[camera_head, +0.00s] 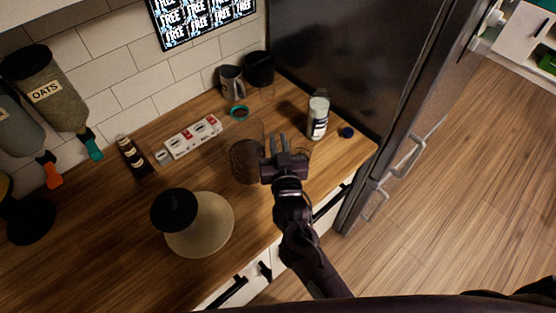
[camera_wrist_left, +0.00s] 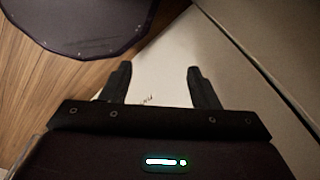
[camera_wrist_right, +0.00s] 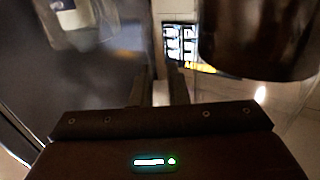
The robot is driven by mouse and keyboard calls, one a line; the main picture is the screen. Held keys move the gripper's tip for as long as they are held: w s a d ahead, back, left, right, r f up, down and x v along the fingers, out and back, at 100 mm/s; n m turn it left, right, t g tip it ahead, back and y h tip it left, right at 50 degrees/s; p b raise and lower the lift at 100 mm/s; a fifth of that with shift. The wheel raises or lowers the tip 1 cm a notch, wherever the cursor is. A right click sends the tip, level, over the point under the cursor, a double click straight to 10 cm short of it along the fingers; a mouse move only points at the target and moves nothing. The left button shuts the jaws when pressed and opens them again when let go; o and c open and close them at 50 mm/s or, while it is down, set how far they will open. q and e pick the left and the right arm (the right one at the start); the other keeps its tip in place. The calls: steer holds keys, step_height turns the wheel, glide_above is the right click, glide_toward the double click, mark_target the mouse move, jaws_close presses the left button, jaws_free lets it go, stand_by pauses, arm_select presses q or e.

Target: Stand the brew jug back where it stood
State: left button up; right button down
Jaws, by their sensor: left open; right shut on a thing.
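The brew jug (camera_head: 246,161), clear with dark brown contents, is at the counter's right part in the head view, just left of my right gripper (camera_head: 275,144). In the right wrist view the jug's dark round body (camera_wrist_right: 262,40) fills the upper right. My right gripper (camera_wrist_right: 160,75) is shut on a narrow part between its fingers, apparently the jug's handle. I cannot tell whether the jug's base touches the counter. My left gripper (camera_wrist_left: 162,72) is open and empty in the left wrist view; it is outside the head view.
A white canister (camera_head: 318,117) and dark blue cap (camera_head: 347,132) are right of the jug. A metal pitcher (camera_head: 231,84), teal ring (camera_head: 239,112) and white strip (camera_head: 190,138) lie behind. A cream, black-topped vessel (camera_head: 205,235) stands front left. The dark fridge (camera_head: 350,60) bounds the right.

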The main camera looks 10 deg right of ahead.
step_height(320, 180, down, 6)
steer(key=b, duration=0.4)
steer(key=shift+f+b, duration=0.2)
steer(key=shift+b, duration=0.15)
steer(key=c, duration=1.8)
jaws_free()
steer(key=shift+f, duration=0.2)
steer(key=o, duration=0.4)
steer(key=s+b, duration=0.3)
steer(key=s, duration=0.9)
steer(key=shift+d+r, duration=0.15)
steer(key=shift+d, duration=0.1)
